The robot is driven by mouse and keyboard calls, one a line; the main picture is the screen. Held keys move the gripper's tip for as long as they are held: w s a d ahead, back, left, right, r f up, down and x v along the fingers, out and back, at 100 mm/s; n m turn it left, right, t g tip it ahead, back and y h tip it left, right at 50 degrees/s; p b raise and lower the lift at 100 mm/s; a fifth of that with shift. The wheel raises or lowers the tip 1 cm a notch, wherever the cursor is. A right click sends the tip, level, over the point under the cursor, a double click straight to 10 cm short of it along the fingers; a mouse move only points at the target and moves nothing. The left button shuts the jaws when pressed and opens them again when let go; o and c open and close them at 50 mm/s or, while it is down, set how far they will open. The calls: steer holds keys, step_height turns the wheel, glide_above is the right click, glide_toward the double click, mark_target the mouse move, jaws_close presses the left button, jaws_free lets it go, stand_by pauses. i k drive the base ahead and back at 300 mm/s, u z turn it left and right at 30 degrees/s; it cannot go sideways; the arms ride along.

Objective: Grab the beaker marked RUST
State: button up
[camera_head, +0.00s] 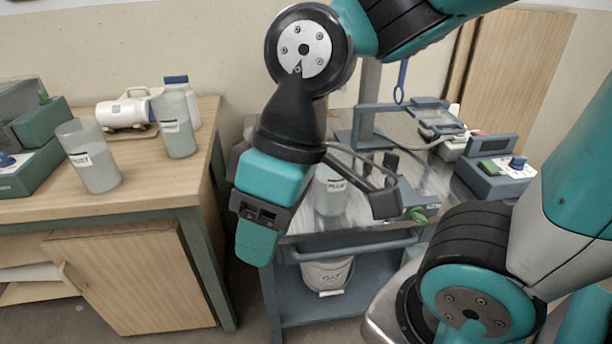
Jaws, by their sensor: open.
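A tall frosted beaker (92,160) stands upright on the wooden bench at the left; its tilted label looks like RUST, though it is small. A second beaker (177,128) stands behind it to the right, its label too small to read. A third beaker (328,197) stands on the grey cart, partly hidden by my gripper; its label seems to read PLUM or BLUE. My gripper (257,238) is open, pointing down in front of the cart, to the right of the bench and apart from the RUST beaker. Its fingers show only from the side.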

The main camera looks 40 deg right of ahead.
mark_target(83, 140)
steer(key=k, duration=0.6)
steer(key=u, duration=0.6)
steer(key=i, duration=0.5)
steer(key=u, duration=0.65)
steer(key=i, duration=1.4)
steer(key=z, duration=0.65)
